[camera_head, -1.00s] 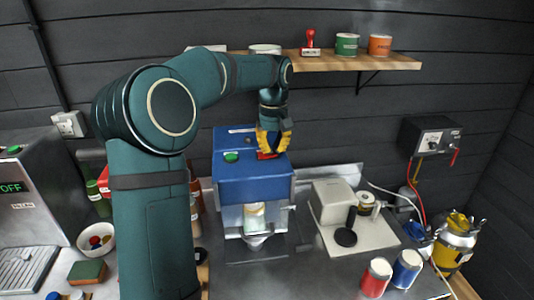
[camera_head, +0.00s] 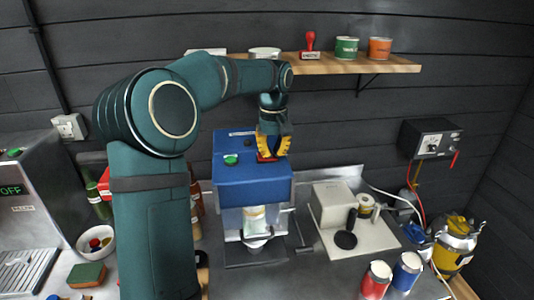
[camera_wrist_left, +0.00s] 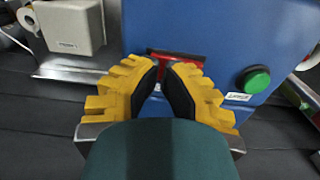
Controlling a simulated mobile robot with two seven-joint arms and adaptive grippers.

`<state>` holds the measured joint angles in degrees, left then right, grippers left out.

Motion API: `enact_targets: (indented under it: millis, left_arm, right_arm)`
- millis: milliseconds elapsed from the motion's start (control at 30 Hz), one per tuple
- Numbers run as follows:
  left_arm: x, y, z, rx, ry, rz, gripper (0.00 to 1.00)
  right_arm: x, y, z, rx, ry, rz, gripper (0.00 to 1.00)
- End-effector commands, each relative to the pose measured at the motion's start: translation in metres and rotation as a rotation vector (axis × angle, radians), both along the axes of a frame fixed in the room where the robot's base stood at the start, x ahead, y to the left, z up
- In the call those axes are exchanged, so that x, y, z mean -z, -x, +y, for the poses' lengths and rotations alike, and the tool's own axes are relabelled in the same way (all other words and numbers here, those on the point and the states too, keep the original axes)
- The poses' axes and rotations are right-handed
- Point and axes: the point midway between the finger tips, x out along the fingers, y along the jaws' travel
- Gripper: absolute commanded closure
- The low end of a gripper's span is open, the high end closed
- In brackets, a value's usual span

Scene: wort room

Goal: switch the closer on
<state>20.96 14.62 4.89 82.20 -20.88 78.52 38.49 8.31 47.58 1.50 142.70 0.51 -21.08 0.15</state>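The closer appears to be the blue machine (camera_head: 252,187), with a green button (camera_head: 231,160) on its top left. The button also shows in the left wrist view (camera_wrist_left: 254,79). A red part (camera_head: 266,158) sits on the machine's top, right of the button. My left gripper (camera_head: 272,155) points down at this red part. In the left wrist view its yellow, black-padded fingers (camera_wrist_left: 167,66) stand slightly apart, with the red part (camera_wrist_left: 180,56) just beyond their tips. I cannot tell whether they touch it. A pale green-marked container (camera_head: 254,216) stands inside the machine. My right gripper is not in view.
A grey machine (camera_head: 28,178) showing OFF stands at the left. A beige device (camera_head: 333,203) is to the right of the closer, with red (camera_head: 375,280) and blue (camera_head: 406,271) cans in front. A wooden shelf (camera_head: 330,66) hangs above, behind my arm.

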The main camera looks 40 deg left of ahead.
Motion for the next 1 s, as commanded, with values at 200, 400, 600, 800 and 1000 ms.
enact_targets:
  millis: [200,400,600,800,1000]
  left_arm:
    - [-0.020,0.000,0.000,0.000,-0.001,-0.003,1.00]
    - [-0.035,-0.001,0.000,0.000,-0.001,-0.005,1.00]
    - [-0.049,-0.001,0.000,0.001,-0.002,-0.007,1.00]
    - [-0.062,-0.001,0.000,0.000,-0.002,-0.005,1.00]
    - [-0.064,0.000,0.000,0.000,-0.001,-0.005,1.00]
  right_arm:
    - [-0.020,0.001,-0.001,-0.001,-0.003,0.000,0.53]
    - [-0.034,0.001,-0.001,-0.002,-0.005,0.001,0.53]
    - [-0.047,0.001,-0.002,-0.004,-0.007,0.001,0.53]
    - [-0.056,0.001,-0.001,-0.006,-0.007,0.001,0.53]
    - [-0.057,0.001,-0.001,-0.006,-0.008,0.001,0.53]
